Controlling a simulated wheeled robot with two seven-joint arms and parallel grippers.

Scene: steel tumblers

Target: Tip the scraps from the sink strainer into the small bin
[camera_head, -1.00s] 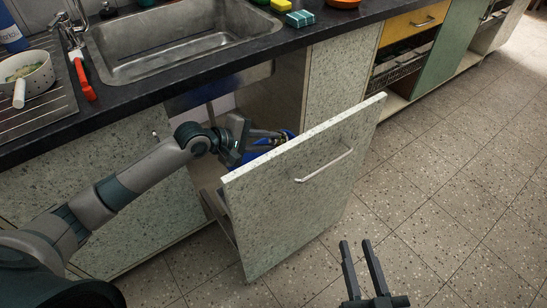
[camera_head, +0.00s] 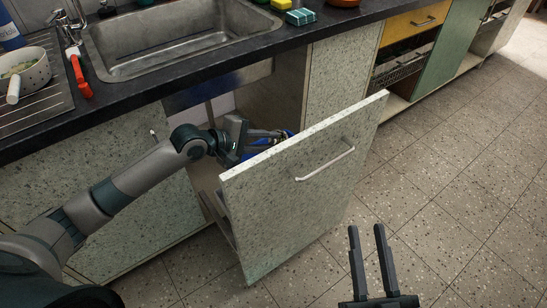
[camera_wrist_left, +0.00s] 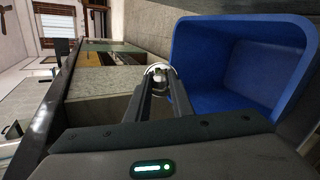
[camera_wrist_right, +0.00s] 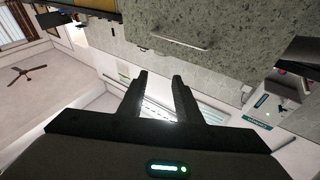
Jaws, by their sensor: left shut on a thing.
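My left gripper (camera_head: 262,136) reaches behind the pulled-out front panel under the sink. In the left wrist view its fingers (camera_wrist_left: 160,76) are shut on a small round, pale-rimmed thing (camera_wrist_left: 157,69), which looks like the sink strainer. A little greenish matter shows at it, but its contents are too small to make out. The small blue bin (camera_wrist_left: 225,28) is open just right of the fingers in that view; the strainer shows beside its rim. In the head view only a bit of blue (camera_head: 250,153) shows past the panel. My right gripper (camera_head: 367,228) is open and empty over the floor.
The speckled front panel (camera_head: 300,190) stands pulled out, close to my left gripper. The sink (camera_head: 170,40) is in the dark counter above. A white colander (camera_head: 36,72) and a red-handled tool (camera_head: 80,80) lie left of it. The tiled floor at right is clear.

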